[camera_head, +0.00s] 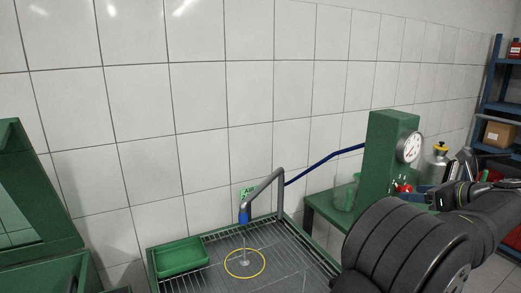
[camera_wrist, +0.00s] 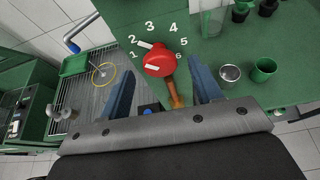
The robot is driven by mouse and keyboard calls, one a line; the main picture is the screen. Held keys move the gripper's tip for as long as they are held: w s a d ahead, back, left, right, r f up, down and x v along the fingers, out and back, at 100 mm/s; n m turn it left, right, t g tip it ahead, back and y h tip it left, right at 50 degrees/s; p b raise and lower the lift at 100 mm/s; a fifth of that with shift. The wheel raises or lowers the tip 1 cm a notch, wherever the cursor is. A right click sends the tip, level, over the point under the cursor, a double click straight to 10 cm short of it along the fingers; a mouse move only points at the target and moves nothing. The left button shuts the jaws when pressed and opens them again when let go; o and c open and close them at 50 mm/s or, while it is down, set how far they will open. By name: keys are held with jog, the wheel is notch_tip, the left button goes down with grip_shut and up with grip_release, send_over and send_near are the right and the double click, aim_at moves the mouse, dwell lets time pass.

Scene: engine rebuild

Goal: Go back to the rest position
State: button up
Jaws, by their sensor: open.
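My gripper (camera_wrist: 162,82) is open in the wrist view, its two blue-grey fingers spread wide apart. A red dial knob (camera_wrist: 157,63) with a white pointer mark shows ahead of the fingertips, in the gap between them. A brownish stem (camera_wrist: 174,95) stands below the knob, also in the gap. Nothing is held between the fingers. In the head view my dark arm fills the lower right, and the fingers are hard to make out there.
Two small cups, silver (camera_wrist: 230,73) and green (camera_wrist: 263,69), stand right of the fingers. In the head view, a green gauge box (camera_head: 385,150), a grated wash tray (camera_head: 215,262) and a green dish (camera_head: 180,257) stand before the tiled wall.

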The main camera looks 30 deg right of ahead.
jog(key=shift+x, duration=1.1)
jog(key=shift+s, duration=0.1)
jog(key=v, duration=1.7)
jog(key=w+f+n+t+h, duration=0.1)
jog(key=w+f+n+h, duration=0.2)
jog(key=w+n, duration=0.2)
jog(key=w+f+n+t+h, duration=0.1)
jog(key=w+f+n+h, duration=0.2)
jog(key=w+n, duration=0.3)
jog(key=shift+w+a+f+n, duration=0.3)
jog(key=shift+w+f, duration=0.15)
jog(key=shift+w, duration=2)
jog(key=shift+t+h, duration=0.3)
jog(key=shift+o, duration=0.4)
